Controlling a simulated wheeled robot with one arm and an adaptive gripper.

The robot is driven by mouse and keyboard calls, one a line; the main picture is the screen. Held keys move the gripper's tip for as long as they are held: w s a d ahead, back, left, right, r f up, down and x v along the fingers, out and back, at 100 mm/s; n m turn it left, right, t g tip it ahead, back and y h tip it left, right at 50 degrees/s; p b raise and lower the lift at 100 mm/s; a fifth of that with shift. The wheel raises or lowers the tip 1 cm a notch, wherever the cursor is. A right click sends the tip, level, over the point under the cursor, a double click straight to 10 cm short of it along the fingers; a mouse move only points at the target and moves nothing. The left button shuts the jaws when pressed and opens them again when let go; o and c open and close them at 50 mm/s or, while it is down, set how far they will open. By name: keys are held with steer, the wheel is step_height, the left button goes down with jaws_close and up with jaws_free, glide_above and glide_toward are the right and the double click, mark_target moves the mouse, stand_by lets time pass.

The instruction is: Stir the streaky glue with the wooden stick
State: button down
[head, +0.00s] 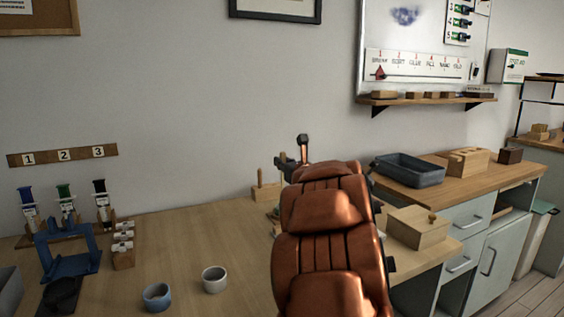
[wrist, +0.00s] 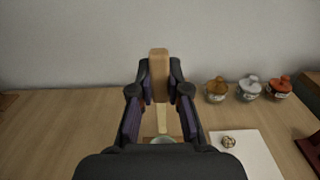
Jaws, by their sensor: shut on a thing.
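In the wrist view my gripper (wrist: 160,91) is shut on the wooden stick (wrist: 159,72), a light wooden piece held between the two fingertips. The stick's thin pale lower part (wrist: 189,118) runs down between the fingers. Below it a small pale round dish (wrist: 163,140) shows only in part, mostly hidden by my gripper; I cannot tell whether the stick touches it or what it contains. In the head view my copper-coloured arm hides most of the gripper and the stick's lower end.
A white sheet (wrist: 258,152) bears a small round item. A blue cup (head: 157,297) and a white cup (head: 214,280) stand on the table, near a blue stand (head: 68,250).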

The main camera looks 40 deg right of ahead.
steer(key=shift+f+b, duration=1.1)
steer(key=shift+f, duration=1.15)
steer(key=shift+f+b, duration=1.7)
steer(key=shift+b, duration=0.4)
